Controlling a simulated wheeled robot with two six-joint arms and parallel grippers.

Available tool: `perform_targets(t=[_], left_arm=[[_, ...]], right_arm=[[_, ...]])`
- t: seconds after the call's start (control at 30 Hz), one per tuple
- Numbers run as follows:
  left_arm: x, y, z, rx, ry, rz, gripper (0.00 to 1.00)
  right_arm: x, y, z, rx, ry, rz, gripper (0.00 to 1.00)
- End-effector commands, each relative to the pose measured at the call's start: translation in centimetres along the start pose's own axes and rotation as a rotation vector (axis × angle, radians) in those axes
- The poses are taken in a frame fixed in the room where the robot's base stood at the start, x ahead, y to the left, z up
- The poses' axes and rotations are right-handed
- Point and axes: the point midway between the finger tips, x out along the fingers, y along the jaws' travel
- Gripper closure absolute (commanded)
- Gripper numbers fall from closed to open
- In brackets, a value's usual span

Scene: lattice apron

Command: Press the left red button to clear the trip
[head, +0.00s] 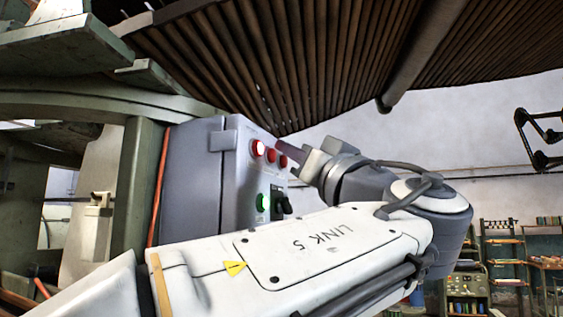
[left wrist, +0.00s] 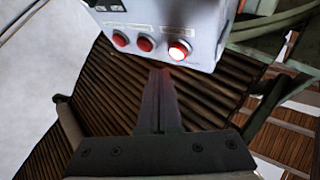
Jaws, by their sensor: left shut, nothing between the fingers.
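A grey control box carries a row of three red buttons. The left red button (head: 257,147) is lit; the middle red button (head: 270,155) and the right red button (head: 283,162) look unlit. The left wrist view is turned over, so the lit left button (left wrist: 179,52) is at the right end of the row there. My left gripper (head: 279,146) is shut and empty, its fingertips close to the row at its right end in the head view. In the left wrist view its fingertips (left wrist: 161,72) lie just below the lit button and left of it, apparently apart from it.
Below the red buttons are a lit green button (head: 263,203) and a black knob (head: 284,206). An orange cable (head: 157,190) runs beside the grey box (head: 190,180). A brown slatted panel (head: 290,60) hangs above. Shelves (head: 505,255) stand far right.

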Motion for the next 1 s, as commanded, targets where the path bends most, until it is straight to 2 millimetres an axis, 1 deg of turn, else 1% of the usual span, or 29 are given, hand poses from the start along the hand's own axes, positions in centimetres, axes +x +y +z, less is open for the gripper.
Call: perform_targets(t=[0.03,0.17,1.0], left_arm=[[0.18,-0.23,0.44,-0.001,-0.001,-0.002,1.0],[0.62,-0.54,0.6,0.0,0.0,-0.001,1.0],[0.74,-0.57,0.53,0.001,0.001,0.001,1.0]], right_arm=[[0.55,0.04,0.03,0.001,0.0,0.0,0.0],[0.78,0.06,0.04,0.001,0.0,0.0,0.0],[0.74,0.05,0.03,0.001,0.0,0.0,0.0]])
